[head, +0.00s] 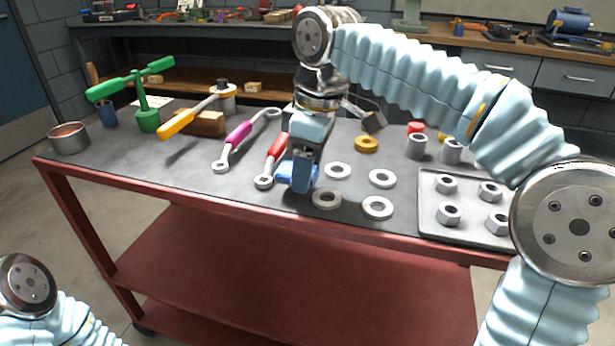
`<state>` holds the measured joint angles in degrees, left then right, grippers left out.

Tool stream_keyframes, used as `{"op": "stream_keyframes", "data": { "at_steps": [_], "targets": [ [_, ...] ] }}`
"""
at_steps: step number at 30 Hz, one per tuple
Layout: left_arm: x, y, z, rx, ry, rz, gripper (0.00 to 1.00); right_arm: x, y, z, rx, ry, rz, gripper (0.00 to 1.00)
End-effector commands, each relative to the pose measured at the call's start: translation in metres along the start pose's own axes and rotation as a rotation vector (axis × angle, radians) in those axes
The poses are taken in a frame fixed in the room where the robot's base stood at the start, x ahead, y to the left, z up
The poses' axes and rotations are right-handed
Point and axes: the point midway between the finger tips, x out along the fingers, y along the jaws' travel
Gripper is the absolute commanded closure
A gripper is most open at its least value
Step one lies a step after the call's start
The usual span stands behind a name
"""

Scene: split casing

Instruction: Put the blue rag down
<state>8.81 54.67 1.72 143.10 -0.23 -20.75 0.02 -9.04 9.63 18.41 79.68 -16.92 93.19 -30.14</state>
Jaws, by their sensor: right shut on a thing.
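The blue rag (285,172) is bunched in the jaws of my right gripper (303,166), which is shut on it and points down over the front middle of the table (190,177). The fingers hide part of the rag. Whether its lower edge touches the tabletop cannot be told. Of my left arm only links show at the bottom left; its gripper is out of view.
White rings (382,178) lie right of the rag, one close to it. A red-handled wrench (277,147) and a purple-handled wrench (238,134) lie left. A tray (432,215) of nuts stands at right. Bare tabletop shows at front left.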

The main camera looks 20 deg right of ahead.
Motion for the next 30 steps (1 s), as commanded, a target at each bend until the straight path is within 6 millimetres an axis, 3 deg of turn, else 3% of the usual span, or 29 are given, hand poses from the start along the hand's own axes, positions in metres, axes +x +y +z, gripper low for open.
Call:
{"op": "stream_keyframes", "data": {
  "at_steps": [3, 15, 16, 20, 30],
  "targets": [
    [0.005, -0.002, 0.000, -0.001, 0.000, -0.001, 0.01, 0.016, 0.000, 0.004, 0.001, 0.000, 0.001, 0.88],
    [0.006, -0.003, 0.000, -0.001, 0.000, -0.001, 0.01, 0.021, 0.000, 0.004, 0.000, 0.001, 0.001, 0.88],
    [0.006, -0.003, 0.000, -0.001, 0.000, -0.001, 0.01, 0.021, 0.000, 0.004, 0.000, 0.001, 0.002, 0.45],
    [0.006, -0.003, 0.000, -0.001, 0.000, -0.001, 0.01, 0.020, 0.000, 0.004, 0.001, 0.001, 0.001, 0.25],
    [0.003, -0.002, 0.000, -0.001, 0.000, -0.001, 0.01, 0.016, 0.000, 0.004, 0.000, 0.001, 0.001, 0.22]
  ]
}}
